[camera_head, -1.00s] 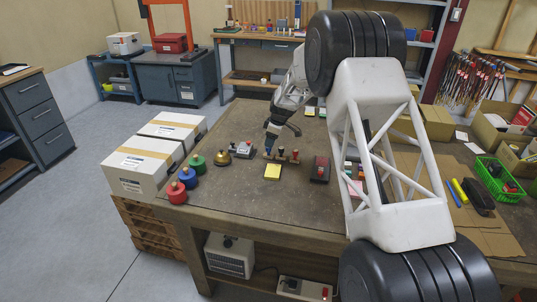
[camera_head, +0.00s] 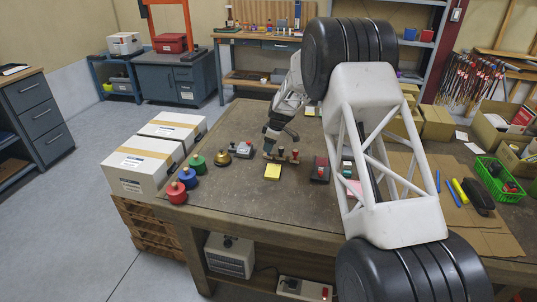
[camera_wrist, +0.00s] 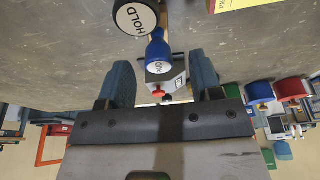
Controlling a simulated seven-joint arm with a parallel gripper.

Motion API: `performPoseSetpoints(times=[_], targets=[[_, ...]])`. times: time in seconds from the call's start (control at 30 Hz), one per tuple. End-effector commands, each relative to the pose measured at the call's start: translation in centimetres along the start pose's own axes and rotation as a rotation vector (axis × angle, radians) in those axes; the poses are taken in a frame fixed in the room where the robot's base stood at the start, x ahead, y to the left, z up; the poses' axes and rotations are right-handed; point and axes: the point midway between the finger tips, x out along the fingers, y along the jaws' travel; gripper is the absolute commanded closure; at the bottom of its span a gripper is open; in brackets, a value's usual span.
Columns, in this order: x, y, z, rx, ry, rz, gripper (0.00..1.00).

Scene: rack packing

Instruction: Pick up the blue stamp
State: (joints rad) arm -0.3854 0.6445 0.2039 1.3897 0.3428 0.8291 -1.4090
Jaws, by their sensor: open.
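The blue stamp (camera_wrist: 158,50) has a blue handle with a white labelled top. In the wrist view it stands just beyond and between the two finger ends, with no contact visible. My gripper (camera_wrist: 160,66) is open and empty, its teal fingers apart on either side of the line to the stamp. A stamp labelled HOLD (camera_wrist: 135,17) with a dark rim stands right beside the blue one. In the head view my gripper (camera_head: 268,151) is low over the left end of the stamp rack (camera_head: 284,160), and the blue stamp is hidden there.
A yellow note pad (camera_head: 272,172) lies in front of the rack. A red-and-dark box (camera_head: 320,169) stands to its right. A brass bell-shaped thing (camera_head: 223,158) and green, blue and red knobbed weights stand to the left. The table front is clear.

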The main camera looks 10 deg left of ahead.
Motion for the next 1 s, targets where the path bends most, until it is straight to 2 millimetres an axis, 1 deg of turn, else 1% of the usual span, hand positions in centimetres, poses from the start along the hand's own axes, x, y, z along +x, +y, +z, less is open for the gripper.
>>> performPoseSetpoints(times=[0.17,0.53,0.7,1.0], targets=[[1.0,0.0,0.1,0.0,-0.001,-0.001,0.41],[4.6,0.1,0.3,0.0,0.0,-0.001,0.41],[5.2,0.1,0.3,0.0,0.0,0.0,0.41],[5.2,0.1,0.3,0.0,0.0,0.0,0.41]])
